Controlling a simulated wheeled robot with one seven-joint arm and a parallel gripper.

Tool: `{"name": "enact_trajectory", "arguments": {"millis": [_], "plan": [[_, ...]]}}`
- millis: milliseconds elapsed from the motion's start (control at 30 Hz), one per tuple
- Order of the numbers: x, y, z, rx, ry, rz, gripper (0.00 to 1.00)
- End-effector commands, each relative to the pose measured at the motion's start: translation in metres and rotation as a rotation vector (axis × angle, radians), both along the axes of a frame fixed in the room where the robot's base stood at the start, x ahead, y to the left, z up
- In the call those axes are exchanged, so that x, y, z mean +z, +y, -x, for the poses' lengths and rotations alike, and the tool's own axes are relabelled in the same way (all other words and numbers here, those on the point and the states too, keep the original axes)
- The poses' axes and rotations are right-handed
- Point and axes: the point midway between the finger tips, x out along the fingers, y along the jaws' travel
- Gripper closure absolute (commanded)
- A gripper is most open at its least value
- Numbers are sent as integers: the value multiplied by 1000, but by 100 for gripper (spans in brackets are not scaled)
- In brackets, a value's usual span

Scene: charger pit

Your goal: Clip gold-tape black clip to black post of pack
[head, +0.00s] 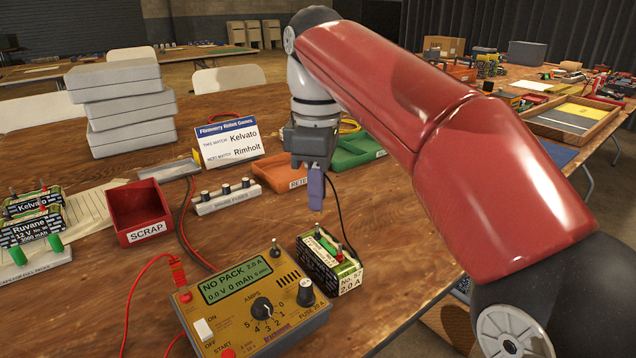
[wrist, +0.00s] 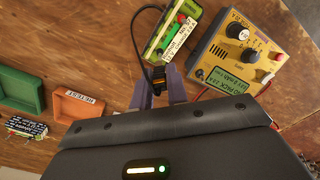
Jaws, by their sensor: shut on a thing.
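My gripper (head: 316,205) hangs above the table, behind the pack in the head view. It is shut on a black clip (wrist: 158,76), which shows between the fingertips in the wrist view with a dark lead running from it. The gold tape is too small to make out clearly. The pack (head: 330,264) stands on the table right of the charger, with a dark post (head: 317,229) at its far end and a red-based post (head: 340,256) nearer. The pack (wrist: 168,32) also shows beyond the fingertips in the wrist view. The clip is apart from the posts.
The yellow charger (head: 252,305) reads "NO PACK". A red clip (head: 179,272) on a red lead is at its left. The spare fuses strip (head: 226,196), red scrap bin (head: 140,210), orange tray (head: 283,172) and green tray (head: 355,150) stand around. Other packs (head: 32,225) are at far left.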

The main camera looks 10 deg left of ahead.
Motion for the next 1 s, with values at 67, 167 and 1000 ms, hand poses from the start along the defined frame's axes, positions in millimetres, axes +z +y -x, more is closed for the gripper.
{"name": "enact_trajectory", "arguments": {"millis": [67,167,1000], "plan": [[-10,0,0,0,-1,0,97],[-16,0,0,0,0,0,97],[-34,0,0,0,-1,0,97]]}}
